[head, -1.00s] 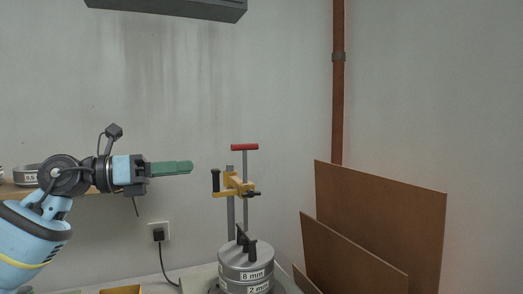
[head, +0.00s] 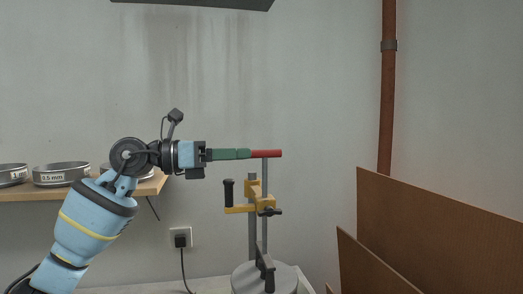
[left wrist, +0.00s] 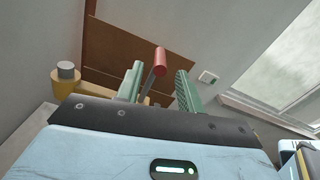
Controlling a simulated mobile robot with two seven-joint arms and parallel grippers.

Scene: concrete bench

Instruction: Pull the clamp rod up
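The clamp rod (head: 265,180) is a thin grey upright rod with a red crossbar handle (head: 268,153) on top. It passes through a yellow bracket (head: 238,209) on a stand above a grey sieve stack (head: 246,281). My left gripper (head: 250,154) comes in level from the left, its green fingertips at the handle's left end. In the left wrist view the two fingers (left wrist: 158,84) are apart. The red handle (left wrist: 160,61) shows end-on in the gap between them, with the rod below it. I cannot tell whether they touch. My right gripper is not in view.
A wooden shelf (head: 60,194) with several labelled sieves (head: 62,174) is on the left wall. Brown boards (head: 430,235) lean at the right, beside a rust-red pipe (head: 387,100). A black plug (head: 180,240) sits in the wall socket. Space above the handle is clear.

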